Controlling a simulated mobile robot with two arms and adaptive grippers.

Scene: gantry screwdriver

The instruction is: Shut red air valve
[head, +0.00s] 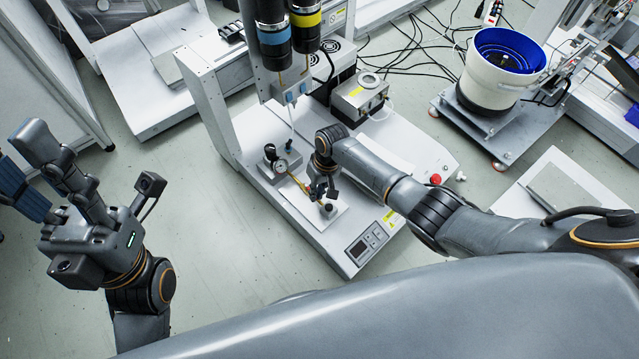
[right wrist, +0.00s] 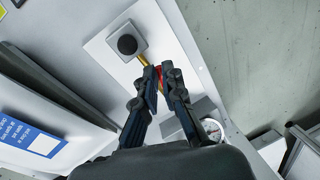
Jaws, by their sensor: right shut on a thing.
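The red air valve (right wrist: 159,72) shows as a small red part between the fingertips of my right gripper (right wrist: 158,76) in the right wrist view. It sits on a yellow brass-coloured pipe (head: 301,185) between a pressure gauge (head: 280,166) and a block with a black round top (head: 327,209). In the head view my right gripper (head: 319,190) reaches down over this pipe and hides the valve. Its fingers are shut on the valve and cover most of it, so the handle's angle cannot be told. My left gripper (head: 22,160) is open and empty at the far left, away from the machine.
The white gantry machine (head: 322,258) carries blue and yellow-banded screwdrivers (head: 273,40) above the pipe. A metal box (head: 359,96) stands behind my right gripper, and a red button (head: 436,179) is at the right. A white and blue bowl feeder (head: 492,86) stands farther back.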

